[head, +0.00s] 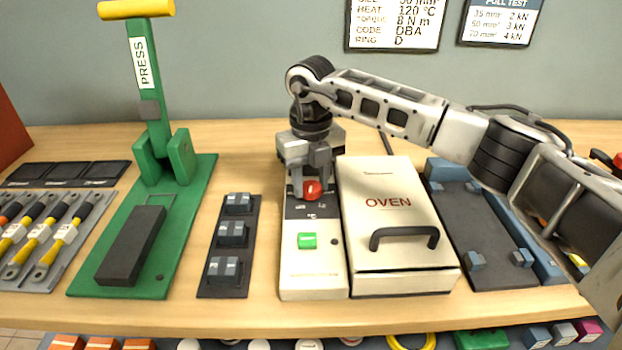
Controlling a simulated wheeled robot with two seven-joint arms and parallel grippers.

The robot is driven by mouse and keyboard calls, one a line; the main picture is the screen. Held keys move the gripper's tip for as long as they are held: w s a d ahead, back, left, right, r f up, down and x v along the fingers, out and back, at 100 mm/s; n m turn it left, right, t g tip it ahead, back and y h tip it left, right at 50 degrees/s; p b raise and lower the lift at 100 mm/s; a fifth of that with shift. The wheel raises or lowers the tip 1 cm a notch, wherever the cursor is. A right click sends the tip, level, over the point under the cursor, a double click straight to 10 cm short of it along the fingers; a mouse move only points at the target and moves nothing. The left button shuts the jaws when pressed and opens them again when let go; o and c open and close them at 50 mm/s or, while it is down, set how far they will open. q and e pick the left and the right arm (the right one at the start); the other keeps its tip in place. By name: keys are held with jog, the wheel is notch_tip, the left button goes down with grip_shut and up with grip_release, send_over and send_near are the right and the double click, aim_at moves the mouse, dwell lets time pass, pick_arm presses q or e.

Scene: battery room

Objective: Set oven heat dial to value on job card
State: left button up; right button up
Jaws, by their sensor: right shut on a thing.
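The oven (385,260) is a cream box with a dark handle and the word OVEN on its lid. Its control panel (314,275) is on its left side and has a green button (307,240). A red dial (312,189) sits near the back of the panel. My right gripper (310,190) points down over the panel and is shut on the red dial; its fingers hide part of it and the scale around it. The job card (393,22) on the wall reads HEAT 120 °C; its top is cut off. My left gripper is not in view.
A green press (185,230) with a yellow handle stands at left, beside a tray of cables (45,240). A dark strip with blue blocks (229,245) lies between press and panel. A dark fixture with blue clamps (485,225) lies right of the oven, under my right arm.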

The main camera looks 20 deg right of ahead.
aim_at(311, 186)
jog(key=m, duration=0.5)
jog(key=shift+r+m, duration=0.1)
jog(key=shift+m, duration=0.2)
dwell(0.4)
jog(key=o, duration=1)
notch_tip(311, 186, up, 16)
jog(key=shift+b, duration=0.3)
